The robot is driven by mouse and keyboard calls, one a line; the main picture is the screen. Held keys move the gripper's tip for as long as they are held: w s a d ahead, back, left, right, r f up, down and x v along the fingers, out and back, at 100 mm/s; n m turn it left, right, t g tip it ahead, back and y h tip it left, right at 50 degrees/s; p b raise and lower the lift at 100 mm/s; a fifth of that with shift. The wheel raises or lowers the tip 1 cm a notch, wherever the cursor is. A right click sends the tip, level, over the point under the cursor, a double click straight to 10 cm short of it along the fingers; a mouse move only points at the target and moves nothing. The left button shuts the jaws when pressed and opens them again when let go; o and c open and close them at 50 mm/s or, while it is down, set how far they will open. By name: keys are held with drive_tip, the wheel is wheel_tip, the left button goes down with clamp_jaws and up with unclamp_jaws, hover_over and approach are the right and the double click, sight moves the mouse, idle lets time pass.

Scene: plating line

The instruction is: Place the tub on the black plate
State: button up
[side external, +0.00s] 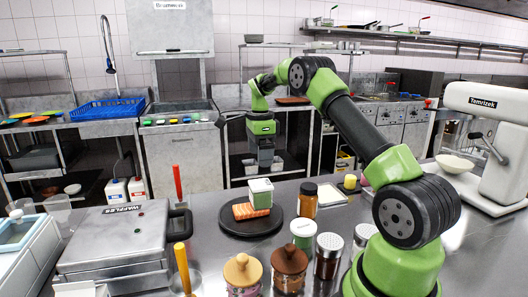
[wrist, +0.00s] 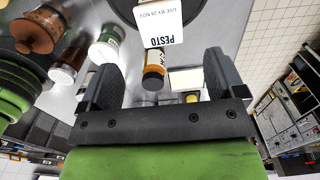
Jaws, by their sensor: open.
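The tub (side external: 260,193) is white with green sides and stands upright within the outline of the black plate (side external: 237,229). It touches or overlaps an orange salmon piece (side external: 246,212); I cannot tell whether it rests on the salmon or just behind it. In the wrist view the tub's white lid (wrist: 160,24) reads PESTO, and a dark part of the plate (wrist: 122,8) shows beside it. My gripper (side external: 265,165) is open and empty, pointing down above the tub with a gap. In the wrist view the tub lies beyond my open fingers (wrist: 158,60).
An amber jar with a black lid (side external: 307,201) stands close right of the plate. Several jars and shakers (side external: 328,256) stand in front. A waffle maker (side external: 118,240) is at left. A stand mixer (side external: 484,140) and white bowl (side external: 455,163) are at right.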

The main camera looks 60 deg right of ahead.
drive_tip(key=s+a+r+n+t, duration=0.2)
drive_tip(key=s+a+r+n, duration=0.1)
drive_tip(key=a+r+n, duration=0.4)
drive_tip(key=s+a+r+n+t, duration=0.2)
drive_tip(key=a+r+n, duration=0.2)
drive_tip(key=a+r, duration=0.4)
drive_tip(key=s+a+f+n+t+y, duration=0.1)
drive_tip(key=s+a+n+t+y, duration=0.1)
drive_tip(key=s+a+n, duration=0.9)
drive_tip(key=s+n+t, duration=0.1)
drive_tip(key=s, duration=0.3)
drive_tip(key=shift+s+a+f, duration=0.15)
drive_tip(key=shift+a+f, duration=0.15)
drive_tip(key=shift+a, duration=0.05)
